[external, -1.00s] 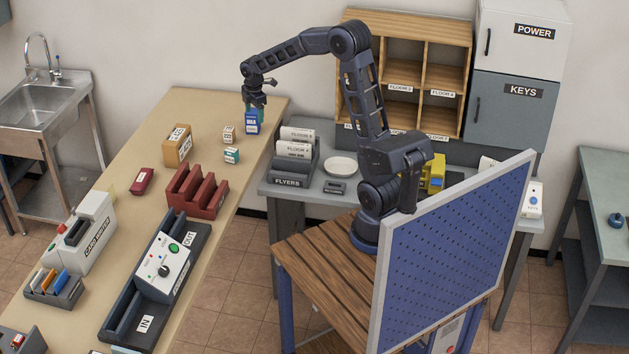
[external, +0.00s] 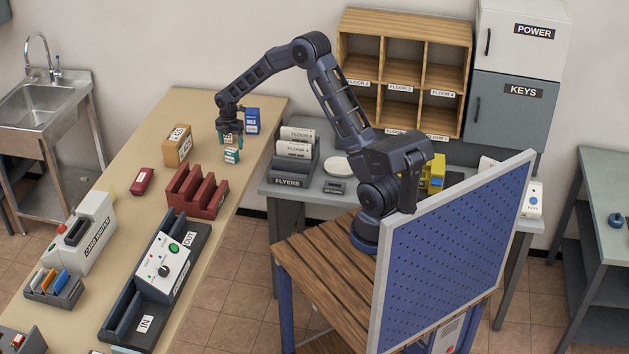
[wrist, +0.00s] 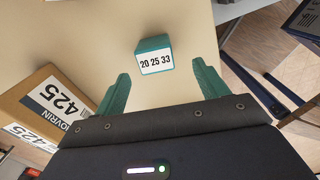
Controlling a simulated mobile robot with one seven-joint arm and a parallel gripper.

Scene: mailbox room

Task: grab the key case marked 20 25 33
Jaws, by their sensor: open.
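The key case marked 20 25 33 (wrist: 154,57) is a small teal box with a white label. It stands on the beige table, just beyond my fingertips in the wrist view. In the external view the teal case (external: 232,157) shows just below my gripper (external: 229,138). In the wrist view my gripper (wrist: 161,70) is open and empty, with one teal finger on each side of the line to the case. The fingers do not visibly touch it.
A cardboard box labelled 425 (wrist: 45,108) stands close to the left finger. A blue box (external: 252,119) stands behind my gripper, and a red slotted rack (external: 197,192) stands in front. The small pale box is largely hidden by my gripper. The table's right edge is near.

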